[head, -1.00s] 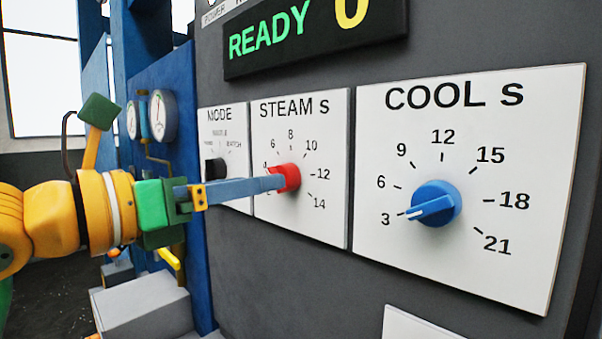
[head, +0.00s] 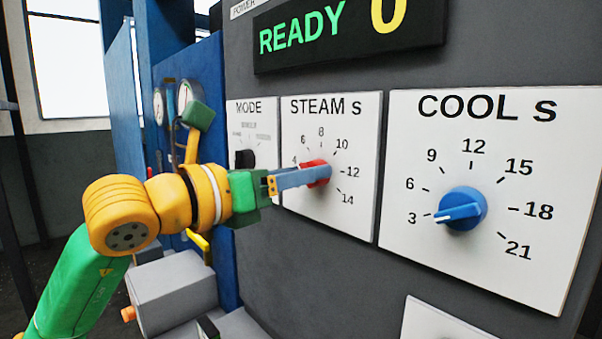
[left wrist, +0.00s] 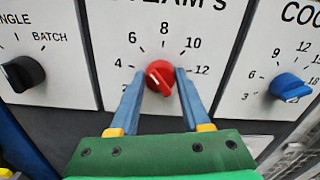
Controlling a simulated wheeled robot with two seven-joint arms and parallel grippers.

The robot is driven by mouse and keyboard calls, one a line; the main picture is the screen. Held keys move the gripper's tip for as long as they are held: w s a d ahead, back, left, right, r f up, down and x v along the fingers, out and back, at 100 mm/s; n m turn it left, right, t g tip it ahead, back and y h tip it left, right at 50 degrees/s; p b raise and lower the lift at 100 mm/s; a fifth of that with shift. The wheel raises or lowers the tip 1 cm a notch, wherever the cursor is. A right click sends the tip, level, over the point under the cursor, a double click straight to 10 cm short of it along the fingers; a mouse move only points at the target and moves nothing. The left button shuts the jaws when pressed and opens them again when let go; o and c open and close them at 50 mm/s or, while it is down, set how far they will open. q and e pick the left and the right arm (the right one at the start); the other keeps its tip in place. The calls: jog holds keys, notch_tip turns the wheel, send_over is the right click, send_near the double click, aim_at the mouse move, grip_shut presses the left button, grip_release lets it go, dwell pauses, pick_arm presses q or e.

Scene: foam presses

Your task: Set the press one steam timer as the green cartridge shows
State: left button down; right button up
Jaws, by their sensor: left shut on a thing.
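The red steam knob (head: 316,163) sits on the white STEAM S panel (head: 350,210), whose numbers run up to 14. My left gripper (head: 306,177) is shut on it, and its blue fingers partly cover it in the head view. In the left wrist view the red knob (left wrist: 159,79) lies between the two fingers, one on each side. Its white mark points up and left, around the 4 to 6 side; I cannot tell the exact setting. The green cartridge does not show. My right gripper is not in view.
The blue COOL S knob (head: 460,208) on the right points near 3. The black MODE knob (head: 244,159) is close on the left. Above, a display (head: 350,35) reads READY and 0. Gauges (head: 186,98) and a grey box (head: 173,282) stand left.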

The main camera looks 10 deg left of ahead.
pick_arm(q)
jog(key=n+b, duration=0.4)
jog(key=n, duration=0.3)
jog(key=shift+w+a+f+n, duration=0.1)
jog(key=shift+n, duration=0.5)
dwell(0.4)
jog(key=shift+c, duration=1.8)
grip_release()
jog(key=shift+b, duration=0.3)
jog(key=b+v, duration=0.3)
jog(key=v, duration=0.4)
